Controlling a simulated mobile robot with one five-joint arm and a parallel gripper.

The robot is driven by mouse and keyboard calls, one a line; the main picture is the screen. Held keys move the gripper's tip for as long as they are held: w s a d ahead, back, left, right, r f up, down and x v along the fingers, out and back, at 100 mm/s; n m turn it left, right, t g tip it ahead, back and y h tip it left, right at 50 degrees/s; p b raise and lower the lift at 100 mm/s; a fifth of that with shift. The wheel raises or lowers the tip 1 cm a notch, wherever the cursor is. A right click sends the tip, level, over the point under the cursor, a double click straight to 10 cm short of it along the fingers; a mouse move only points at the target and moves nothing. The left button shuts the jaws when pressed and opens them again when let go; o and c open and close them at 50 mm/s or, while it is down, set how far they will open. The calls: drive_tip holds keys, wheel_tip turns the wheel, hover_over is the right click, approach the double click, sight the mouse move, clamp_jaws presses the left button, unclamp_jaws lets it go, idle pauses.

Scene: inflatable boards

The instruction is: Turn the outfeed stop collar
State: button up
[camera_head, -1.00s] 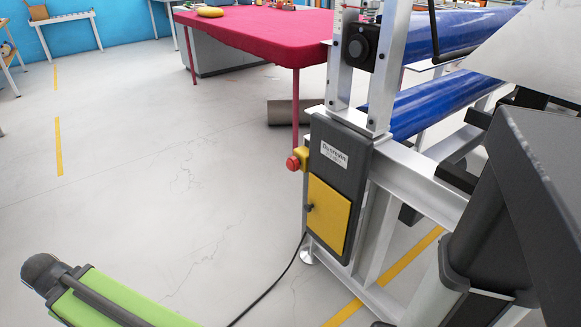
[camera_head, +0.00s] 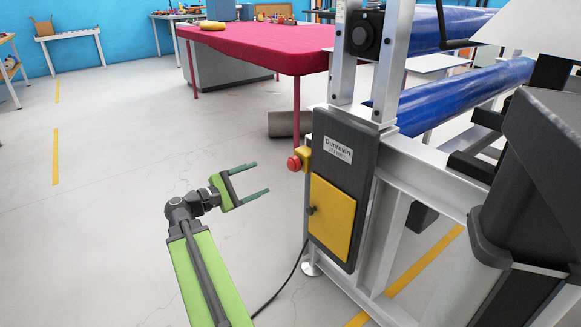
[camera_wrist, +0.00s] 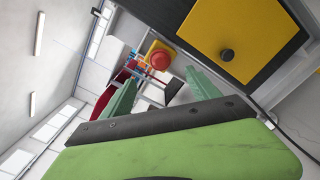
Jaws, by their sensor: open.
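A red round stop button (camera_head: 293,163) on a yellow housing (camera_head: 305,154) sticks out from the left side of the machine's dark panel (camera_head: 345,150). I cannot make out a separate collar on it. My gripper (camera_head: 262,178) is open and empty, with thin green fingers pointing right, left of the button and apart from it. In the wrist view the red button (camera_wrist: 160,61) and its yellow housing (camera_wrist: 154,46) show beyond the fingers, roughly between the tips.
A yellow door (camera_head: 333,222) with a dark knob sits below the button. Blue rollers (camera_head: 455,93) run behind the machine's frame. A pink-covered table (camera_head: 250,45) stands behind. A black cable (camera_head: 290,278) lies on the floor. The floor at left is clear.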

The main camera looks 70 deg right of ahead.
sight(290, 167)
drive_tip(key=x, duration=1.4)
drive_tip(key=shift+d, duration=0.1)
drive_tip(key=shift+c, duration=0.4)
drive_tip(key=c, duration=1.3)
drive_tip(key=shift+m, duration=3.1)
